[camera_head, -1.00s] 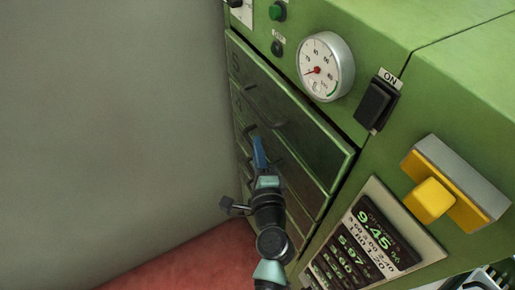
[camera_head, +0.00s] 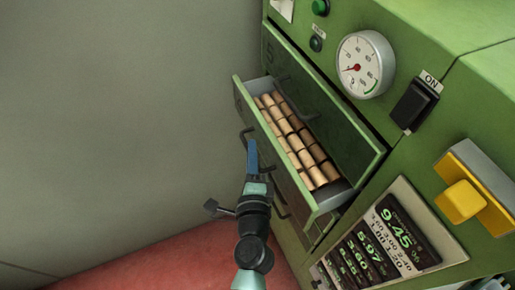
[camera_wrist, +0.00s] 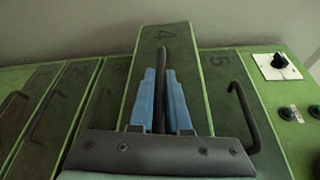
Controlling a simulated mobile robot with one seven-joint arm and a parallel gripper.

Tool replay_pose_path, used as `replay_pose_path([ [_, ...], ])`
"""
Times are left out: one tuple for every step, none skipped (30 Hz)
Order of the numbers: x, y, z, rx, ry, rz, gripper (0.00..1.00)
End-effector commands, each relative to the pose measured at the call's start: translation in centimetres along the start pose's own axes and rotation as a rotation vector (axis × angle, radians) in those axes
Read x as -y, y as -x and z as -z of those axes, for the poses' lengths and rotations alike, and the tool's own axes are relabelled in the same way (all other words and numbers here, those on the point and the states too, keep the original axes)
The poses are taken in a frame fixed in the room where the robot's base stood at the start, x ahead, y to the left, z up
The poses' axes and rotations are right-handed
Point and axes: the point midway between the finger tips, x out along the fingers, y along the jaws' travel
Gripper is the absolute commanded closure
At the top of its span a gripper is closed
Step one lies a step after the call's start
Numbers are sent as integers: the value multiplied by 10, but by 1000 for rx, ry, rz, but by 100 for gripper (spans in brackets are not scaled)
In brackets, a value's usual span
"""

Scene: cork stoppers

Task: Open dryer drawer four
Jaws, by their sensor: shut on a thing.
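Dryer drawer four (camera_head: 289,178) stands pulled out from the green dryer in the head view, with rows of cork stoppers (camera_head: 297,138) inside. Its dark green face, marked 4 (camera_wrist: 185,40), stands forward of its neighbours in the wrist view. My gripper (camera_head: 251,146) is at the front of this drawer. In the wrist view my gripper's blue fingers (camera_wrist: 161,76) lie on either side of the dark bar handle (camera_wrist: 159,95) and are shut on it. The drawer's back end is hidden inside the dryer.
Drawer five (camera_head: 335,115) is shut above it, with its own handle (camera_wrist: 243,115). Lower drawers marked 1 (camera_wrist: 40,95) and 2 (camera_wrist: 75,95) are shut. A dial (camera_head: 365,64) and a black switch (camera_head: 413,104) are on the dryer. A grey wall (camera_head: 120,120) stands at left; the red floor (camera_head: 165,265) is clear.

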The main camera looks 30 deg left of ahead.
Motion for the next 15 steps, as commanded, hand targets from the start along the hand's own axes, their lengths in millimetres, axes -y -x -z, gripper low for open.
replay_pose_path([
  [-1,0,1,-1,-1,-2,100],
  [-1,0,1,-1,-1,-2,100],
  [-1,0,1,-1,0,-2,83],
  [-1,0,1,-2,0,-2,78],
  [-1,0,1,-2,0,-2,73],
  [-1,0,1,-2,0,-2,65],
  [-1,0,1,-2,0,-2,60],
  [-1,0,1,-2,0,-2,55],
  [-1,0,1,-1,0,-1,55],
  [-1,0,1,-1,0,-1,55],
  [-1,0,1,-1,0,-1,55],
  [-1,0,1,-1,0,-1,55],
  [0,0,1,-1,0,-1,55],
  [0,0,1,-1,0,-1,55],
  [0,0,1,-1,0,-1,55],
])
